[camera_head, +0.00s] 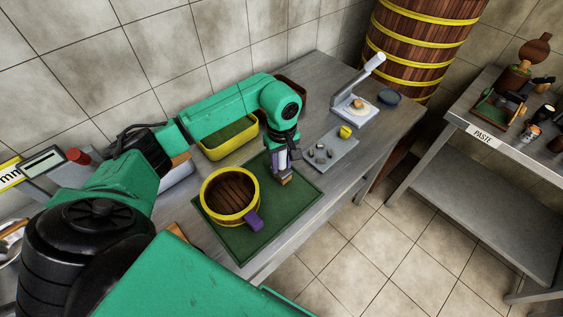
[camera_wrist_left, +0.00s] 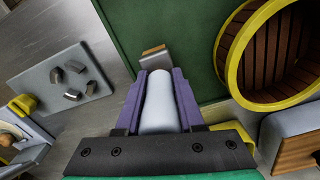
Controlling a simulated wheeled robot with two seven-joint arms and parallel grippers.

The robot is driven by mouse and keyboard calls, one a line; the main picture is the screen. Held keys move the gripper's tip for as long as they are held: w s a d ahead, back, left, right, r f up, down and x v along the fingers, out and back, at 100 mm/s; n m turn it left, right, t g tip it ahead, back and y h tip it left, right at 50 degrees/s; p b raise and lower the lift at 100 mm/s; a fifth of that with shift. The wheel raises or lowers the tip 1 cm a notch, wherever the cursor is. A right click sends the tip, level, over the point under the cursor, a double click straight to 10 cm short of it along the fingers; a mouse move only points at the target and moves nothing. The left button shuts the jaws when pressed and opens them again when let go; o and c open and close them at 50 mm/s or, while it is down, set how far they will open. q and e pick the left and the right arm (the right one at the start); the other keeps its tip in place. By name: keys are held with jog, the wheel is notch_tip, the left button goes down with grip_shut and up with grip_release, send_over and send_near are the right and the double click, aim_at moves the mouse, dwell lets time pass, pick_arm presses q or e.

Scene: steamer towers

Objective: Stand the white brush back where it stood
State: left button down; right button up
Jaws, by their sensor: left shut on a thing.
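The white brush (camera_wrist_left: 158,102) is between the purple fingers of my left gripper (camera_wrist_left: 158,85) in the left wrist view. Its pale handle fills the gap, and a tan and grey block (camera_wrist_left: 153,54), seemingly its head, shows beyond the fingertips. In the head view my left gripper (camera_head: 281,163) points down over the right part of the green mat (camera_head: 232,250), with the tan end (camera_head: 286,181) below it. I cannot tell whether that end touches the mat. My right gripper is not in view.
A round wooden steamer ring (camera_head: 205,207) with yellow bands and a purple handle (camera_head: 254,221) sits on the mat. A grey plate (camera_head: 343,150) with small metal pieces, a yellow tray (camera_head: 228,151) and a white-handled tool (camera_head: 372,64) stand around. The mat's front strip is clear.

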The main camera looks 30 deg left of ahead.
pick_arm(q)
jog(key=shift+f, duration=0.15)
jog(key=shift+c, duration=2.2)
grip_release()
notch_tip(320, 180, up, 12)
jog(key=b, duration=0.3)
jog(key=shift+f, duration=0.25)
jog(key=shift+r+p, duration=0.3)
jog(key=shift+r, duration=1.25)
